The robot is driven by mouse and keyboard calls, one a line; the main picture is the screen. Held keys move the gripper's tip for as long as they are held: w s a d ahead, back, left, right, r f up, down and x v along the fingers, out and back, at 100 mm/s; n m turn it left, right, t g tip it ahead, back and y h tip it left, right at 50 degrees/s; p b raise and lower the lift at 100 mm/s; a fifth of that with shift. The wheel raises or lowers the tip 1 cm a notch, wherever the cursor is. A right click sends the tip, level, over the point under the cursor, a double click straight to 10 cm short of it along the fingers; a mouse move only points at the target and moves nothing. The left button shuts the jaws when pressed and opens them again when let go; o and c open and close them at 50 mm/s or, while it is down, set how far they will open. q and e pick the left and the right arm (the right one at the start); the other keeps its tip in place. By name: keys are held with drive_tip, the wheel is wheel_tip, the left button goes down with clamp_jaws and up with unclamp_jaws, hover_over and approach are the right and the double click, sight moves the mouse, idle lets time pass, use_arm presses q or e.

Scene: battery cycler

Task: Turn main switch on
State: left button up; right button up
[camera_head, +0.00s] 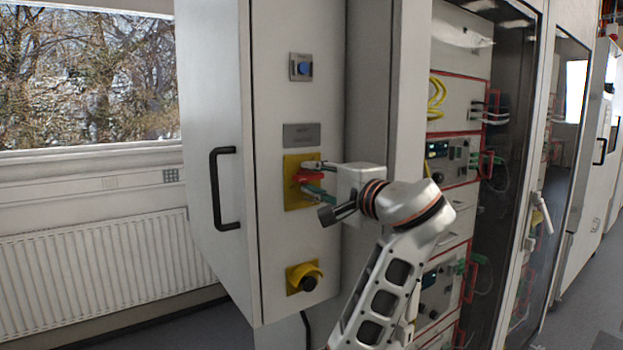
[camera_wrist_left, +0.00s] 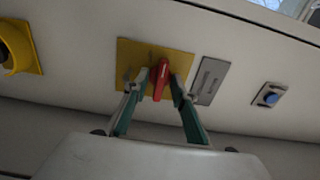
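The main switch is a red rotary handle (camera_head: 308,178) on a yellow plate (camera_head: 290,192) on the cabinet's narrow front face. The handle lies about horizontal in the head view. The red handle (camera_wrist_left: 161,80) and yellow plate (camera_wrist_left: 128,58) also show in the left wrist view. My left gripper (camera_head: 311,178) is at the switch, its fingers one above and one below the handle. In the left wrist view the gripper (camera_wrist_left: 160,80) has its fingertips apart on either side of the handle, with a small gap visible. My right gripper is in no view.
A blue button (camera_head: 304,68) and grey label plate (camera_head: 301,135) are above the switch. A black knob in a yellow guard (camera_head: 304,277) is below it. A black door handle (camera_head: 225,188) sticks out at the left. Glass-fronted racks stand at the right.

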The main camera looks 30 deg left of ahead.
use_arm(q)
clamp_jaws()
drive_tip(key=shift+m, duration=0.4)
drive_tip(key=m, duration=0.2)
drive_tip(key=shift+m, duration=0.4)
drive_tip(key=m, duration=0.3)
drive_tip(key=shift+m, duration=0.4)
drive_tip(key=m, duration=1)
drive_tip(key=shift+m, duration=0.3)
